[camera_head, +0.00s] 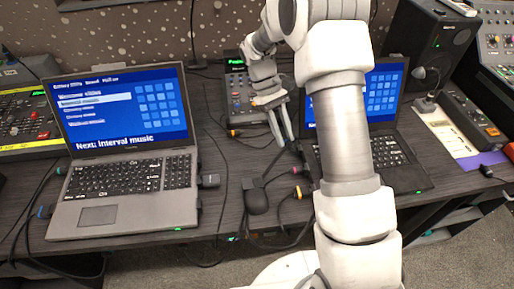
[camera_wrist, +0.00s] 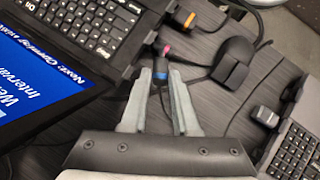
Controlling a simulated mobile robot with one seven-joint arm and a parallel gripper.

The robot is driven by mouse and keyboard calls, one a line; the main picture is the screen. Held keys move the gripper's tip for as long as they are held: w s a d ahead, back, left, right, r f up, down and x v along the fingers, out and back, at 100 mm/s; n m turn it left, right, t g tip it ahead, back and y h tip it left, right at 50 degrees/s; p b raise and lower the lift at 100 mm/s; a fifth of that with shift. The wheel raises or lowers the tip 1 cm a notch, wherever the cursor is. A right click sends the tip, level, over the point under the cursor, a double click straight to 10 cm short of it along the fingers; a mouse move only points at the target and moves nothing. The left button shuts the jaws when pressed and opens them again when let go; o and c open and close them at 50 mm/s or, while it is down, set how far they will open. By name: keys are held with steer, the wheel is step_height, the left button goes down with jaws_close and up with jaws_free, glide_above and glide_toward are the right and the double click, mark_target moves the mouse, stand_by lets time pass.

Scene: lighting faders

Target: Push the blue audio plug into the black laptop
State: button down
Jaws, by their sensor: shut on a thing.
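The black laptop (camera_head: 405,176) stands at the right in the head view, partly hidden behind my arm. Its keyboard side and edge show at the upper left of the wrist view (camera_wrist: 122,52). My gripper (camera_wrist: 160,78) is beside that edge, its fingers closed on the dark plug with a blue band, the blue audio plug (camera_wrist: 160,75). The plug's far end points toward a pink-marked part (camera_wrist: 166,49) near the laptop's edge. I cannot tell whether they touch. In the head view my gripper (camera_head: 284,143) is left of the laptop; the plug is not clear there.
An orange-marked plug (camera_wrist: 187,19) lies by the laptop's edge. The grey laptop (camera_head: 125,205) with a dongle (camera_head: 209,181) is at left. A small mixer (camera_head: 240,95) and speaker (camera_head: 425,45) stand behind.

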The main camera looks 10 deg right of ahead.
steer(key=a+f+n+t+h, duration=0.1)
steer(key=f+n, duration=0.1)
steer(key=n, duration=0.1)
steer(key=a+f+n+t+h, duration=0.1)
steer(key=a+n+t, duration=0.1)
steer(key=n, duration=0.2)
steer(key=a+f+n+t+h+p, duration=0.1)
steer(key=a+f+n+t, duration=0.1)
steer(key=n, duration=0.2)
steer(key=shift+w+a+f+h, duration=0.15)
steer(key=shift+a+f+h, duration=0.1)
steer(key=shift+f+h, duration=0.05)
steer(key=shift+a+f+n+t, duration=0.25)
steer(key=shift+a+n+t, duration=0.1)
steer(key=shift+n+t, duration=0.3)
steer(key=shift+w+d, duration=0.1)
steer(key=shift+d, duration=2.6)
steer(key=shift+d, duration=1.2)
steer(key=c, duration=0.7)
jaws_free()
steer(key=shift+o, duration=0.5)
steer(key=shift+a, duration=0.1)
